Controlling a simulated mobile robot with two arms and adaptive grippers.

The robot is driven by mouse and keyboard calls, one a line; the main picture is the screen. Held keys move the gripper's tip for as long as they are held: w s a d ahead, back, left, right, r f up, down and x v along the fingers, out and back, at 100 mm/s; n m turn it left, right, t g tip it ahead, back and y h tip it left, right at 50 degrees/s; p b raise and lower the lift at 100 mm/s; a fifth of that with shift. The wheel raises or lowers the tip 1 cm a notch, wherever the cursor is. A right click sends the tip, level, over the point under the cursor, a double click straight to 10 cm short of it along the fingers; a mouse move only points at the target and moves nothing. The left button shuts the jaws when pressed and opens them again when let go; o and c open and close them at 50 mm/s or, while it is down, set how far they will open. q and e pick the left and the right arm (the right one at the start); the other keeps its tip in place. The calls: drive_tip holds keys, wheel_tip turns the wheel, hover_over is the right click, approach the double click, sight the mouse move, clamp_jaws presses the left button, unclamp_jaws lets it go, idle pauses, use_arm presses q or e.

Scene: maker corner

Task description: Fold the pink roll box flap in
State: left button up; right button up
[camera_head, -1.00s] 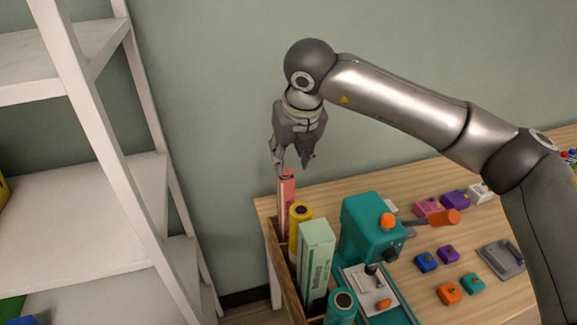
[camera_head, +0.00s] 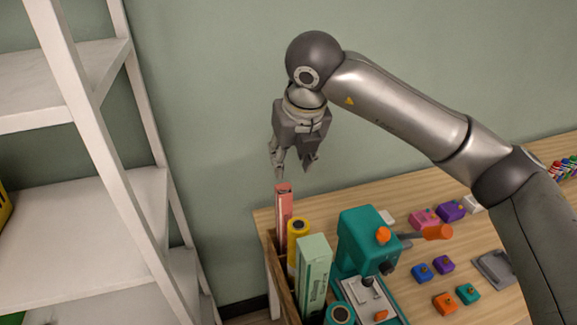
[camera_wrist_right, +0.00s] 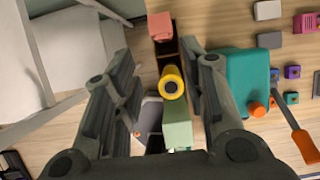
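The pink roll box (camera_head: 284,215) stands upright at the far end of a wooden bin at the table's left edge. Its top also shows in the right wrist view (camera_wrist_right: 161,27); I cannot make out clearly how the flap lies. My right gripper (camera_head: 293,172) hangs fingers-down just above the box's top, apart from it. In the right wrist view the two fingers (camera_wrist_right: 163,72) are spread wide with nothing between them at their own height. My left gripper is not in view.
In the wooden bin (camera_head: 272,262) a yellow roll (camera_head: 298,236) and a green box (camera_head: 313,270) stand beside the pink box. A teal press (camera_head: 362,235) with an orange-ended lever is right of it. A white shelf (camera_head: 95,200) stands left. Several small coloured blocks lie on the table.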

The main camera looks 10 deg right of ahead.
sight(286, 188)
drive_tip(key=p+x, duration=0.4)
drive_tip(key=x, duration=0.5)
drive_tip(key=shift+d+f, duration=0.15)
drive_tip(key=shift+f, duration=0.3)
drive_tip(key=shift+w+f, duration=0.25)
drive_tip(key=shift+f, duration=0.3)
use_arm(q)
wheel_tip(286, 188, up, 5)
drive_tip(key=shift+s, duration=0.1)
